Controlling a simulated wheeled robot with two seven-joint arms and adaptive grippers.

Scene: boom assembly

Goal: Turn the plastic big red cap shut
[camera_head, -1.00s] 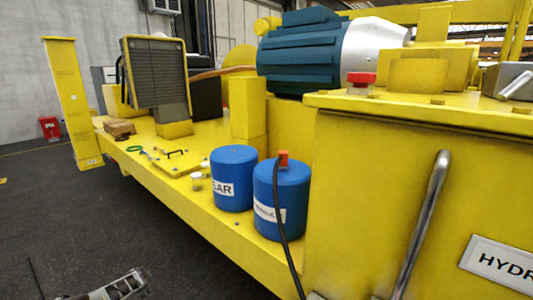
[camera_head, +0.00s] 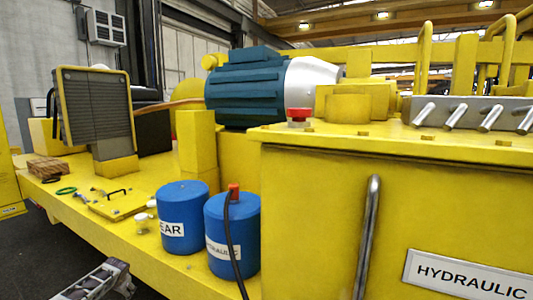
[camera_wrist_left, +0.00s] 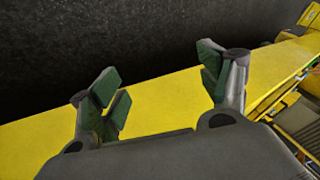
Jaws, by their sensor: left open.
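The big red cap (camera_head: 298,115) sits upright on top of the yellow hydraulic tank (camera_head: 340,170), near its back left edge. I cannot tell whether it is fully seated. My left gripper (camera_head: 118,268) is low at the bottom left of the head view, in front of the yellow deck and well away from the cap. In the left wrist view my left gripper (camera_wrist_left: 160,88) has its green-padded fingers spread wide with nothing between them. The yellow deck edge (camera_wrist_left: 160,115) lies beyond the fingers. The right gripper is not in view.
Two blue canisters (camera_head: 183,205) stand on the deck left of the tank, one with a black hose (camera_head: 232,235). A blue motor (camera_head: 250,88) is behind the cap. Metal levers (camera_head: 457,114) stand at the tank's right. A grey-fronted box (camera_head: 97,112) stands at the left.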

